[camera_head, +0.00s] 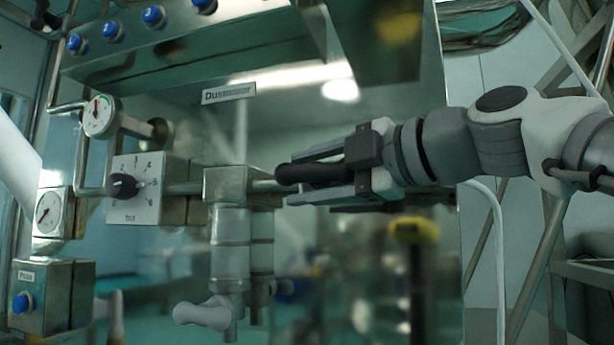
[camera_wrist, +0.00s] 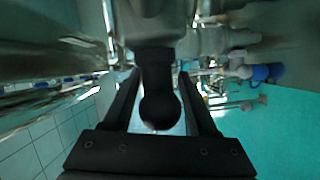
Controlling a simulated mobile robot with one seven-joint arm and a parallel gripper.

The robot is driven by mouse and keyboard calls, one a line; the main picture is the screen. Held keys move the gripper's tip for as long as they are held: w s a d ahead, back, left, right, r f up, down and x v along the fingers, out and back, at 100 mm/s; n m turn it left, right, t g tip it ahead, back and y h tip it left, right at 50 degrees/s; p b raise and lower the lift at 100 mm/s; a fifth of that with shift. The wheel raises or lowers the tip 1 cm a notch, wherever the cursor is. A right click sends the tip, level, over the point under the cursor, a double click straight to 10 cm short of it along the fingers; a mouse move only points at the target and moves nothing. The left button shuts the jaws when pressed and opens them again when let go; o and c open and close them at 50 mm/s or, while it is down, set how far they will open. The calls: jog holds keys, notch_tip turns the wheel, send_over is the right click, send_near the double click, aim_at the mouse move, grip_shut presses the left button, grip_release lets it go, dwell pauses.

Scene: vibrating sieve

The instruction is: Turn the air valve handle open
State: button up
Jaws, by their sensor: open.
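The air valve handle, a black rounded lever (camera_head: 295,174), sticks out sideways from the right end of the pipe and block assembly. My gripper (camera_head: 305,178) reaches in from the right, with one finger above and one below the handle. In the wrist view the handle (camera_wrist: 159,108) shows as a dark stem with a rounded end between the two fingers of my gripper (camera_wrist: 158,80). The gripper is open, with gaps visible beside the handle. Contact with either finger cannot be made out. My gripper hides part of the handle in the head view.
Left of the handle are a metal block (camera_head: 238,184), a regulator box with black knob (camera_head: 122,186), and a round gauge (camera_head: 101,116). Filter bowls (camera_head: 230,245) hang below the block. A shiny metal panel (camera_head: 400,120) stands behind. A blue-button box (camera_head: 50,290) sits lower left.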

jog(key=p+v, duration=0.1)
jog(key=v, duration=1.6)
jog(key=shift+p, duration=0.4)
jog(key=shift+s+d, duration=0.15)
